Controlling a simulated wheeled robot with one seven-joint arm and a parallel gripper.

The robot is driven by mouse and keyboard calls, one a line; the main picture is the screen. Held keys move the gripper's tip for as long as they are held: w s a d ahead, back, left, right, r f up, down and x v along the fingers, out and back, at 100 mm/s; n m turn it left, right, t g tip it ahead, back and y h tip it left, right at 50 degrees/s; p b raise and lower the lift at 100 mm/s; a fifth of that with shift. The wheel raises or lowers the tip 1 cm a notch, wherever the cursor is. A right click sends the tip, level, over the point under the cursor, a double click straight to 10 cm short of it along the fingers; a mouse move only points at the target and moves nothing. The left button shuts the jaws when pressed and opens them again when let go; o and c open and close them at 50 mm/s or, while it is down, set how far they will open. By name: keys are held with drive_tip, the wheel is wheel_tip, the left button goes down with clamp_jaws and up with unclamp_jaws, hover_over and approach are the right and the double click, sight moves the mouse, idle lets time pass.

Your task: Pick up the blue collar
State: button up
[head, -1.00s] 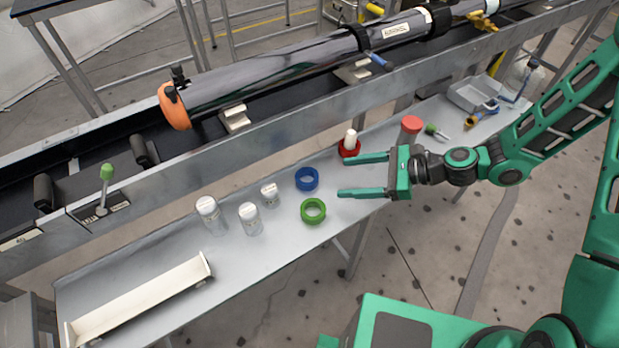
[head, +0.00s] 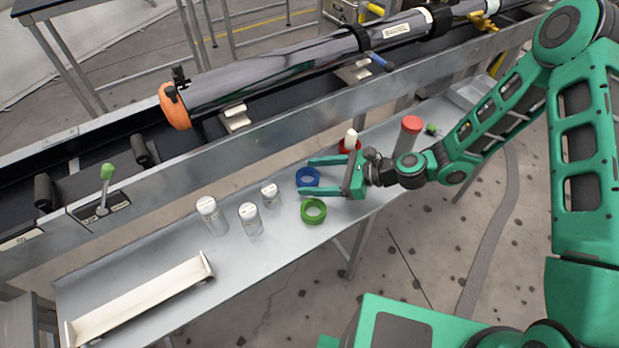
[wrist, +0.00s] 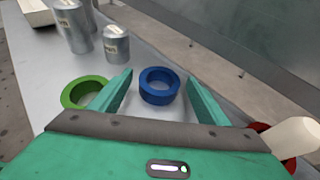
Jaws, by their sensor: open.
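The blue collar (head: 307,177) is a short ring lying flat on the grey metal shelf (head: 250,258). In the wrist view the blue collar (wrist: 159,85) sits between my gripper's two spread fingers, towards their tips. My gripper (head: 304,177) is open and empty, its green fingers pointing left on either side of the collar. I cannot tell from these views whether either finger touches the collar. The wrist view shows my gripper (wrist: 160,84) with clear space on both sides of the ring.
A green collar (head: 313,211) lies close beside the near finger. A red collar with a white-topped piece (head: 350,139) stands behind my gripper. Several grey canisters (head: 250,219) stand to the left. A red-capped cylinder (head: 409,136) is to the right. A metal beam runs along the back.

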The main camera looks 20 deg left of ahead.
drive_tip(key=shift+a+f, duration=0.2)
drive_tip(key=shift+a, duration=0.4)
drive_tip(key=c, duration=1.2)
drive_tip(key=shift+c, duration=0.2)
drive_tip(key=shift+r, duration=0.1)
